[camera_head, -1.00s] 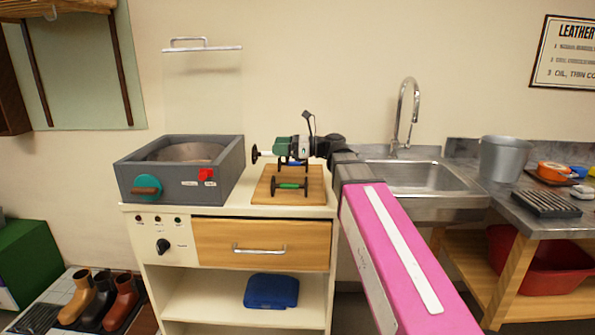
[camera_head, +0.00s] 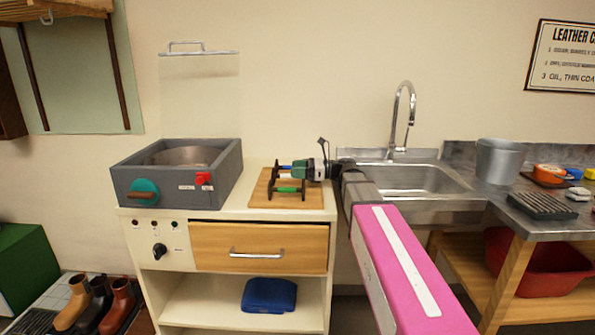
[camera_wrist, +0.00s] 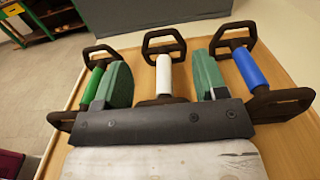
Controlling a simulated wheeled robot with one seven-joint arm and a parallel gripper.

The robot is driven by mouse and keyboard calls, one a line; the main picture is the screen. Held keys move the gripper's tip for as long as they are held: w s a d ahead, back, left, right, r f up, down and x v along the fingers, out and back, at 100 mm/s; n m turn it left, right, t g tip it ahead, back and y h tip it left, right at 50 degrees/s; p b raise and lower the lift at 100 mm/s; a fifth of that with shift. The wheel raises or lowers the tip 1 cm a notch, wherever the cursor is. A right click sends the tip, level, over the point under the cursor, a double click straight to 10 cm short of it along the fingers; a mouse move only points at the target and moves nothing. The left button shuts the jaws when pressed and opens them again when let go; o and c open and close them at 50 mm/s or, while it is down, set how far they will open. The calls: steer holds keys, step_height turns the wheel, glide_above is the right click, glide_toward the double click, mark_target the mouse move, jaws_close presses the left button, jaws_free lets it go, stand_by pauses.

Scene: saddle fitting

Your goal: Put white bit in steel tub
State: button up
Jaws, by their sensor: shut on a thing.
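The white bit (camera_wrist: 163,78) has a white bar and dark looped ends. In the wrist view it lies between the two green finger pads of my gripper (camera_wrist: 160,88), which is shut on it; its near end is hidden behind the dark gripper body. The green bit (camera_wrist: 92,84) and blue bit (camera_wrist: 249,67) lie on either side of it. In the head view my gripper (camera_head: 300,169) is low over the wooden board, and I cannot make out the white bit there. The steel tub (camera_head: 499,160) stands on the right counter, beyond the sink.
The wooden board (camera_head: 262,200) lies on the cream cabinet. A grey basin unit (camera_head: 150,187) stands left of it. The sink (camera_head: 415,180) with a tall faucet (camera_head: 402,115) lies between board and tub. A dark ribbed rack (camera_head: 542,205) is in front of the tub.

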steer(key=shift+f, duration=0.2)
steer(key=o, duration=1)
steer(key=shift+o, duration=0.2)
